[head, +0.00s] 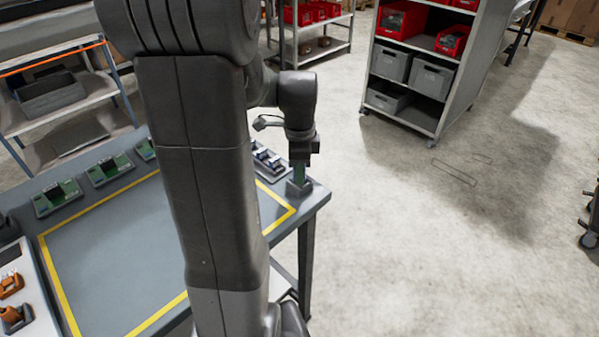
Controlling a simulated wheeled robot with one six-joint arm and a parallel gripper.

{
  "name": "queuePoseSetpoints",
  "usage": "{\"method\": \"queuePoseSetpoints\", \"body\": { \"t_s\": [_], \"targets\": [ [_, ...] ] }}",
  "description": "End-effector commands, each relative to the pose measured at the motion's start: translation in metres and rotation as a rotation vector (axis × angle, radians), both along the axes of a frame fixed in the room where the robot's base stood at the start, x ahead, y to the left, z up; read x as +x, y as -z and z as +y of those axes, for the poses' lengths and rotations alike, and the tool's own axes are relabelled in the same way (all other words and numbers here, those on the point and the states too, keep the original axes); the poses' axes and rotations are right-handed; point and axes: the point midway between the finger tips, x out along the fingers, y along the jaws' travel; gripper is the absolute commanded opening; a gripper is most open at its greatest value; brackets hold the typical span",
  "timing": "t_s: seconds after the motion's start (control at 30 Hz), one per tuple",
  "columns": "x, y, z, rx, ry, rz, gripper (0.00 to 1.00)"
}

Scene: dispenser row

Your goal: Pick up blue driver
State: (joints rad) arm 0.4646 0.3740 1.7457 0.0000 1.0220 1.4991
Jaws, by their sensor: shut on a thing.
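My gripper (301,160) is at the back right corner of the table, pointing down. It is shut on a narrow green piece (299,174), which stands upright just above or in a small grey block (299,187); I cannot tell whether it is still seated there. I cannot make out a blue driver with certainty. Orange and dark tool-like things (11,285) lie on a white tray at the left edge.
The grey table (110,255) has a yellow-taped area, mostly clear. Green boards (57,196) line its back left edge. My arm hides the table's middle. A shelf cart (425,65) with red and grey bins stands behind on the right; open floor lies to the right.

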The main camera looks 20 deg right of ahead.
Motion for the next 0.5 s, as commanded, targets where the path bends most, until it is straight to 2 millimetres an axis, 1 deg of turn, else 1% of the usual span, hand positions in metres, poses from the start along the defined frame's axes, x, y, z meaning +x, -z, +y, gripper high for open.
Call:
{"method": "queuePoseSetpoints", "body": {
  "t_s": [0.13, 0.23, 0.37, 0.5],
  "targets": [
    [0.000, -0.001, 0.000, 0.000, 0.000, -0.001, 0.03],
    [0.001, -0.008, 0.000, -0.002, 0.000, -0.004, 0.03],
    [0.001, -0.030, 0.000, -0.004, 0.000, -0.006, 0.03],
    [0.001, -0.060, -0.001, -0.004, 0.000, -0.006, 0.03]
  ]
}}
